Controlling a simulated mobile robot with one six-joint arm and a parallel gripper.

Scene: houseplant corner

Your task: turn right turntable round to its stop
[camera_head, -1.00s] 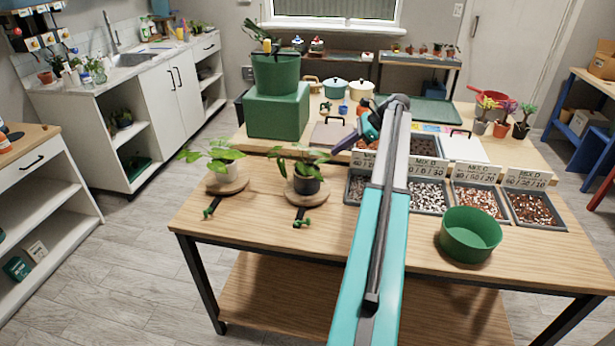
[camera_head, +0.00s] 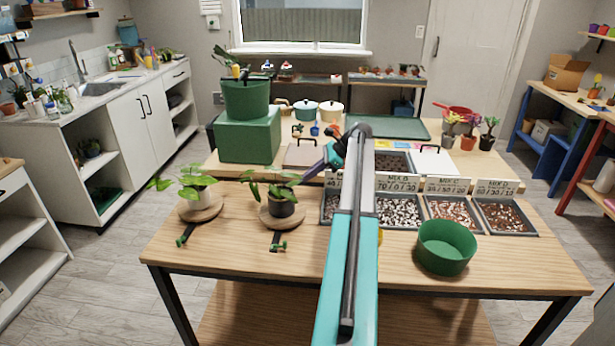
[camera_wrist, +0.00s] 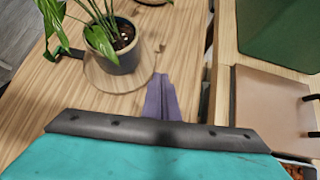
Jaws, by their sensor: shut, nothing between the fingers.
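The right turntable (camera_head: 267,222) is a round wooden disc near the table's front, bearing a leafy plant in a dark pot (camera_head: 282,207). A dark arm with a green knob (camera_head: 278,246) points from it toward the front edge. In the wrist view the disc (camera_wrist: 128,82) is at upper left, with the pot (camera_wrist: 122,60) on it. My gripper (camera_head: 306,178) has purple fingers, shut and empty, behind and right of the plant. In the wrist view the fingertips (camera_wrist: 160,78) are close to the disc's rim; I cannot tell whether they touch it.
The left turntable (camera_head: 200,213) bears a plant in a white pot. Labelled trays of mix (camera_head: 400,212) and a green bowl (camera_head: 446,247) stand to the right. A green block (camera_head: 250,140) with a green pot stands behind. The front table strip is mostly bare.

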